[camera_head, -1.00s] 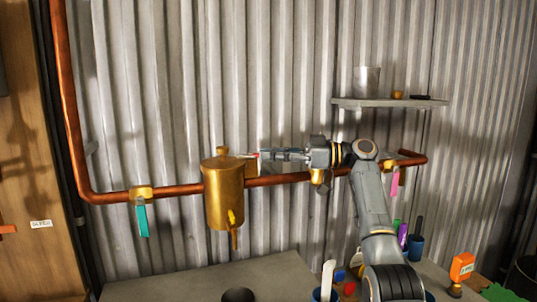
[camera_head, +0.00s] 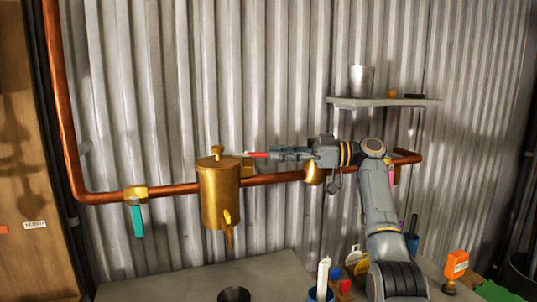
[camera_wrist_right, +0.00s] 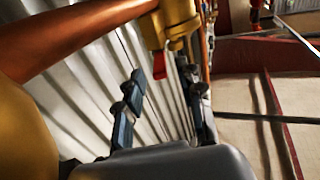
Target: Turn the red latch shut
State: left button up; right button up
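The red latch (camera_head: 257,155) is a short red lever. It lies about level beside the brass tank (camera_head: 219,195), above the copper pipe (camera_head: 275,179). In the right wrist view the red latch (camera_wrist_right: 159,65) hangs by a brass fitting (camera_wrist_right: 178,25), just beyond the fingertips. My right gripper (camera_head: 272,154) points left at the latch's right end in the head view. In the wrist view my right gripper (camera_wrist_right: 165,85) has its fingers apart, with nothing clearly held. I cannot tell whether a finger touches the latch. My left gripper is out of view.
A teal handle (camera_head: 137,220) hangs from the pipe at left, a pink handle (camera_head: 397,174) at right. A shelf (camera_head: 385,102) is above my right arm. Below are a grey bench (camera_head: 190,283), a dark cup (camera_head: 234,295) and an orange tag (camera_head: 456,265). Corrugated wall stands behind.

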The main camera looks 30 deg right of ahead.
jog(key=v, duration=0.9)
jog(key=shift+w, duration=0.1)
